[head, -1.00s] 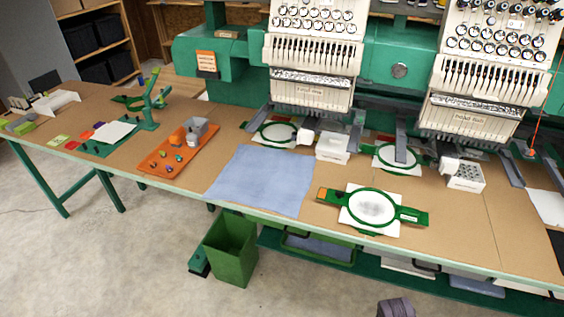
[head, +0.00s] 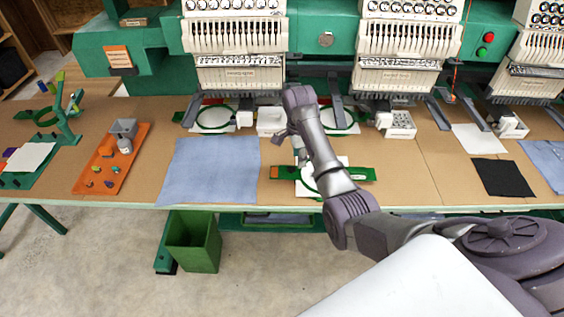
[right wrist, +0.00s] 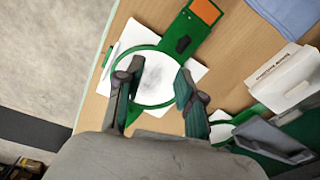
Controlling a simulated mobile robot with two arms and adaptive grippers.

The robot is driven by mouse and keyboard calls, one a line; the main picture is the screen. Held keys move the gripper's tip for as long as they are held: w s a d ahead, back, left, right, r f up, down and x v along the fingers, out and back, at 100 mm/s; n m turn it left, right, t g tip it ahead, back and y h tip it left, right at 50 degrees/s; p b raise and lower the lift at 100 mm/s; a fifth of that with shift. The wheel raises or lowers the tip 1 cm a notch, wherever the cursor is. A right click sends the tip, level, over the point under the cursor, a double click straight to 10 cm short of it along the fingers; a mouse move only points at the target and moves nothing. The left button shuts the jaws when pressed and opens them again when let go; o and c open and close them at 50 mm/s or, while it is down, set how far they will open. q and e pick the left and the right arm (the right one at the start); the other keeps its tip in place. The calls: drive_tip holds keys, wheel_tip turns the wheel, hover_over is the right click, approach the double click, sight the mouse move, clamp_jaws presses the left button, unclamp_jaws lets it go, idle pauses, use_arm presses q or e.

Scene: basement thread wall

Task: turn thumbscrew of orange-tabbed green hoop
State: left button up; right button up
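The orange-tabbed green hoop (head: 361,174) lies on the table near its front edge, with white cloth (head: 342,161) in and around it. My right arm hides much of it in the head view. The right wrist view shows the hoop's green ring (right wrist: 131,57), its orange tab (right wrist: 205,11) and a dark knob-like piece (right wrist: 183,44) on the green bar. That piece may be the thumbscrew. My right gripper (right wrist: 159,70) is open and empty, pointing down over the hoop with its fingers spread; whether it touches is unclear. My left gripper is not in view.
A blue cloth (head: 210,170) lies left of the hoop. Behind are a white box (head: 271,121), two more green hoops (head: 214,118) and the embroidery machines (head: 238,73). An orange tray (head: 104,180) lies further left. Bare table (head: 405,175) shows to the right.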

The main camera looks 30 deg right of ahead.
sight(291, 170)
drive_tip(key=w+a+r+m+y, duration=0.1)
drive_tip(key=w+r+m, duration=0.2)
drive_tip(key=w+r, duration=0.2)
drive_tip(key=f, duration=1.3)
drive_tip(key=shift+s+d+f, duration=0.1)
drive_tip(key=shift+s+f, duration=0.05)
drive_tip(key=shift+s, duration=0.15)
clamp_jaws()
